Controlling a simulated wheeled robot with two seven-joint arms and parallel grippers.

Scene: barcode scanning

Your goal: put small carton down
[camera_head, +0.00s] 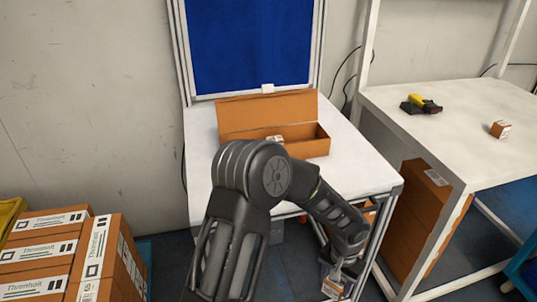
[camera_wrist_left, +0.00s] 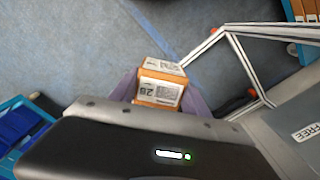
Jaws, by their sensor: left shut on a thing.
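My left gripper (camera_head: 340,270) hangs at the lower right of my arm in the head view, in front of the white table's (camera_head: 368,178) near right corner. It is shut on a small carton (camera_wrist_left: 160,90), an orange-brown box with white printed labels. The carton is held above the blue-grey floor in the wrist view. In the head view the carton (camera_head: 332,287) shows only partly at the bottom, below the fingers. My right gripper is not in view.
A long open orange box (camera_head: 318,146) stands on the white table. On the right table (camera_head: 470,110) lie a yellow and black scanner (camera_head: 420,104) and another small carton (camera_head: 500,129). Large labelled boxes (camera_head: 45,252) are stacked at the lower left. Brown cartons (camera_head: 412,220) stand under the right table.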

